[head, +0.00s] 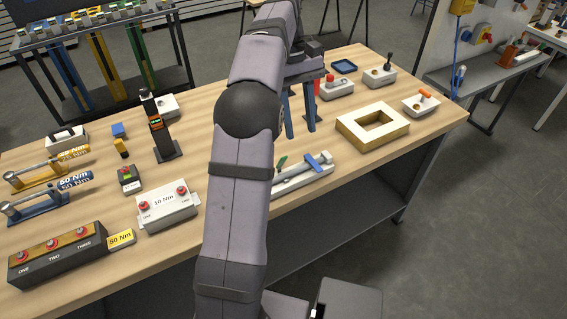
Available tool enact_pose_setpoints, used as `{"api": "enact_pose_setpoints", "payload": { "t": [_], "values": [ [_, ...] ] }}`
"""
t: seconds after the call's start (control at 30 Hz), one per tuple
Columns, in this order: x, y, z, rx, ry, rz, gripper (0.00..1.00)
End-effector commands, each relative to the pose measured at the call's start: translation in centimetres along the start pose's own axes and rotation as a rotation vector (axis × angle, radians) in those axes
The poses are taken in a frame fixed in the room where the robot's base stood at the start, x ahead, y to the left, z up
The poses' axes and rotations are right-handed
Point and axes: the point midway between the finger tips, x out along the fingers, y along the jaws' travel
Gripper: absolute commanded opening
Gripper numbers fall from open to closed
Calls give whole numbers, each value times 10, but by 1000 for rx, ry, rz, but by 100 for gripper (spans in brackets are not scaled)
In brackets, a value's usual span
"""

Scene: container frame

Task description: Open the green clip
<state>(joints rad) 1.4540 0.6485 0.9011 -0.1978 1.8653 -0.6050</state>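The green clip (281,163) is a small lever standing tilted at the left part of a long pale base near the table's front edge. My arm hides part of that base. A blue clip (320,162) sits on the same base to the right. My gripper (300,133) points down above and behind the base, with its two blue fingers apart and nothing seen between them. In the picture, the fingertips are a little above and right of the green clip and appear apart from it. Whether the green clip is latched is too small to tell.
A pale square frame (373,127) stands to the right on the wooden table (240,185). Small switch boxes (381,76) and a blue tray (343,66) lie behind it. A white 10 Nm box (167,207) and a black upright device (158,130) stand left of my arm.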

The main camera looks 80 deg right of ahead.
Motion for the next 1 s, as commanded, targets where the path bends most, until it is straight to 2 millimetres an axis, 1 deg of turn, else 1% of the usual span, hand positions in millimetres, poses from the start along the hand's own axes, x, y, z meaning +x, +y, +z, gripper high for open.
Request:
{"api": "enact_pose_setpoints", "payload": {
  "t": [0.03,0.07,0.17,0.2,0.27,0.33,0.43,0.53,0.63,0.77,0.87,1.0],
  "values": [
    [10,-6,0,-14,22,-13,36],
    [16,-9,-3,-23,38,-20,36],
    [39,-21,-17,-54,89,-46,36],
    [52,-25,-24,-66,106,-58,36],
    [72,-31,-38,-79,140,-73,36],
    [82,-32,-53,-85,192,-69,36],
    [80,-25,-74,-85,273,-39,36],
    [77,-19,-86,-87,320,-10,36],
    [75,-15,-90,-91,338,4,36],
    [76,-15,-91,-95,337,5,36],
    [81,-15,-92,-95,335,4,36],
    [94,-16,-96,-95,334,3,36]
  ]
}}
